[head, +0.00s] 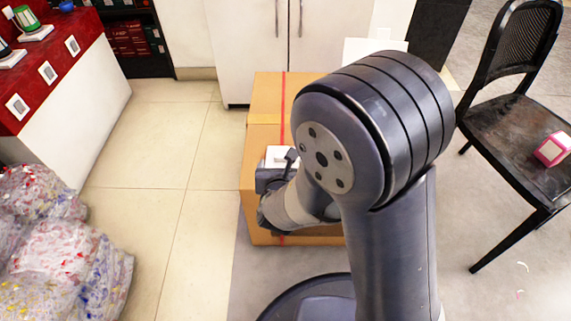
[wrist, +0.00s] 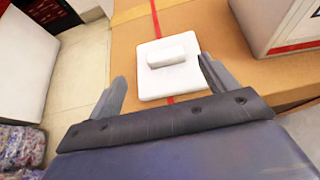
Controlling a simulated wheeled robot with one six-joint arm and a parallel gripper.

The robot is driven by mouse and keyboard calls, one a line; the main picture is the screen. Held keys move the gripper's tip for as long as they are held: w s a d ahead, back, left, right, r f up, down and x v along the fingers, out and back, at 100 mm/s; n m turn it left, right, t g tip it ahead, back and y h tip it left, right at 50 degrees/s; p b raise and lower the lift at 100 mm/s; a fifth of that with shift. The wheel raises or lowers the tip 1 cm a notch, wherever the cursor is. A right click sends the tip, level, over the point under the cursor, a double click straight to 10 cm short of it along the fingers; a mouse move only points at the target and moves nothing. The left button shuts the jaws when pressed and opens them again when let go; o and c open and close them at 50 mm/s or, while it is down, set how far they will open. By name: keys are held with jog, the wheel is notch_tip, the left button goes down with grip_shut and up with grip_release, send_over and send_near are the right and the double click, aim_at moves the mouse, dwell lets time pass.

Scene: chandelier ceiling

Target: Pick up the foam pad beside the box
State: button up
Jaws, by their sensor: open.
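A white square pad (wrist: 168,80) with a small white block (wrist: 172,49) on it lies flat on a large cardboard carton (wrist: 125,60), across its red tape line. I take it for the foam pad; I cannot tell whether the block is part of it. In the head view the pad (head: 278,153) is partly hidden by my gripper. My gripper (wrist: 161,72) is open and empty, its fingers apart at the pad's near left and right sides; contact cannot be told. A white box (wrist: 275,22) with a red and dark stripe stands to the pad's right.
Bags of coloured scraps (head: 60,245) lie on the floor at left, below a red-topped counter (head: 60,60). A black chair (head: 510,120) with a pink-and-white box (head: 552,149) stands at right. White cabinets (head: 250,45) stand behind the carton. The floor left of the carton is clear.

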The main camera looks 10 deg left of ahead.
aim_at(284, 166)
jog(key=x, duration=0.1)
jog(key=b+x, duration=0.1)
jog(key=x, duration=0.1)
jog(key=d+b+x, duration=0.1)
jog(key=x, duration=0.1)
jog(key=shift+s+f, duration=0.1)
jog(key=shift+f, duration=0.2)
jog(key=shift+w+a+b, duration=0.1)
jog(key=shift+w+b, duration=0.25)
jog(key=shift+w, duration=0.05)
jog(key=c, duration=1.1)
